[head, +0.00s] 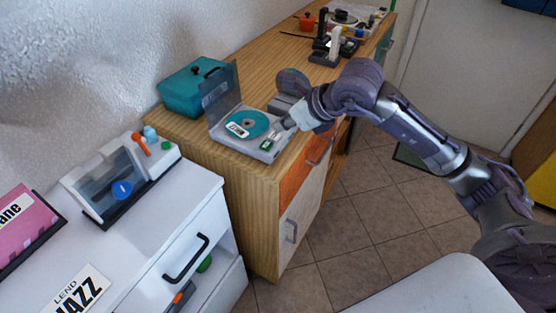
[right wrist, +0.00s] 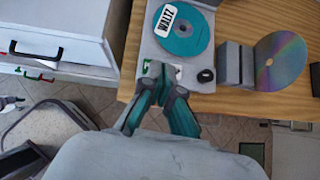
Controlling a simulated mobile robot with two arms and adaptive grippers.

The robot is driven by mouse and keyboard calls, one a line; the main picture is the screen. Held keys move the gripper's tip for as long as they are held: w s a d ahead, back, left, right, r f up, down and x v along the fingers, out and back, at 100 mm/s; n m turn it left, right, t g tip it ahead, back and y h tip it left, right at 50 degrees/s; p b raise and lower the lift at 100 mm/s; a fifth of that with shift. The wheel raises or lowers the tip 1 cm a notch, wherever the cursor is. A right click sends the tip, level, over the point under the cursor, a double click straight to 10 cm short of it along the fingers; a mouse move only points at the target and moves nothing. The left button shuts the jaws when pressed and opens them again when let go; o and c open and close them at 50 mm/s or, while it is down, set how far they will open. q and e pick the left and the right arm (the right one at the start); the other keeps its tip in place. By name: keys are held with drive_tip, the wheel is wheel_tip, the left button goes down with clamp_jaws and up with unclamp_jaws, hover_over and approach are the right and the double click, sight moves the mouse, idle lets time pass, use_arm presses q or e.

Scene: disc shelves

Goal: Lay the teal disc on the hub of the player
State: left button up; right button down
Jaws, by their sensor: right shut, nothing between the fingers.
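The teal disc (head: 246,124) lies flat in the round well of the grey player (head: 262,154), whose lid (head: 220,92) stands open. A white label on the disc reads WALTZ in the right wrist view (right wrist: 186,47). The disc covers the hub; I cannot tell how well it is seated. My right gripper (head: 284,125) is at the player's front right part, apart from the disc. In the right wrist view its fingers (right wrist: 162,78) are together and empty, close to the player's front controls. My left gripper is not in view.
A silver disc (right wrist: 281,61) stands in a grey holder (right wrist: 232,66) beside the player. A teal lidded box (head: 190,92) stands behind the player. A white cabinet (head: 165,225) with a partly open drawer is at left. Several small items crowd the wooden top's far end.

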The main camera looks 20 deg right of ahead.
sight(249, 137)
drive_tip(key=p+x, duration=0.1)
drive_tip(key=x, duration=0.8)
drive_tip(key=shift+a+f, duration=0.3)
drive_tip(key=shift+f, duration=0.1)
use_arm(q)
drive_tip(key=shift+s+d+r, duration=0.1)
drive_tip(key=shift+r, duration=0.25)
use_arm(e)
drive_tip(key=shift+w+a+f+b, duration=0.1)
drive_tip(key=shift+w+a+b, duration=0.15)
drive_tip(key=shift+w+b, duration=0.15)
drive_tip(key=shift+w+a, duration=0.15)
drive_tip(key=shift+w, duration=0.1)
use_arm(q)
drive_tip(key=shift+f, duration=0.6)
use_arm(e)
drive_tip(key=shift+r, duration=0.2)
